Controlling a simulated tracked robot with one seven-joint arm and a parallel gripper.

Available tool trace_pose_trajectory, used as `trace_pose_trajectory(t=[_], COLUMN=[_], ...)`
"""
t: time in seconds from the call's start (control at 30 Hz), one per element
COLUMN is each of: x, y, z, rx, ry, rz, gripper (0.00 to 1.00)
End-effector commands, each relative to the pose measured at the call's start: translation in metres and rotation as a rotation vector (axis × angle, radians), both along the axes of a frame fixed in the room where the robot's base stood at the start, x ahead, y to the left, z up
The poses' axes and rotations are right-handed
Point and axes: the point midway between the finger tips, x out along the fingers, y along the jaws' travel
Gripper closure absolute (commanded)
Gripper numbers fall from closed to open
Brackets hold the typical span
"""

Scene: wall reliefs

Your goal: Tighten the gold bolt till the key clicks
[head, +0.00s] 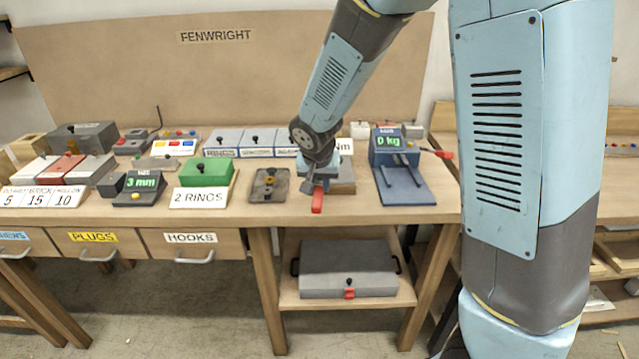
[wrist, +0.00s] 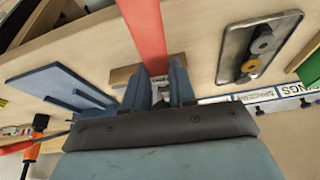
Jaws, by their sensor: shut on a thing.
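My gripper (head: 318,184) is above the bench, right of a dark metal plate (head: 269,186). Its blue jaws, also in the wrist view (wrist: 158,88), are shut on the key (head: 317,201), whose red bar (wrist: 146,35) runs up and away from them. The gold bolt (wrist: 251,68) sits on the plate beside grey round heads in the wrist view. The key is apart from the gold bolt, and I cannot make out its working end. A white sign ending in "Nm" (head: 344,147) is partly hidden behind my gripper.
A blue scale reading 0 kg (head: 389,141) stands to the right. Grey labelled boxes (head: 257,141) line the back. Bare bench lies in front of the plate.

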Motion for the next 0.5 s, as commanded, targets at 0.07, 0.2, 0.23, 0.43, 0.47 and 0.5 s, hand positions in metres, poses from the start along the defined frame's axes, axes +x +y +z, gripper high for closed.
trace_pose_trajectory(t=[0.07,0.2,0.23,0.43,0.47,0.5], x=[0.0015,0.0020,0.0021,0.0021,0.0021,0.0021], y=[0.0016,0.0035,0.0039,0.0053,0.0052,0.0052], z=[0.0010,0.0011,0.0011,0.0012,0.0012,0.0012], rx=[0.002,0.002,0.002,0.002,0.002,0.003], ry=[-0.003,-0.003,-0.003,-0.003,-0.003,-0.003], rz=[-0.006,-0.027,-0.032,-0.049,-0.049,-0.049], gripper=[1.00,1.00,1.00,1.00,1.00,1.00])
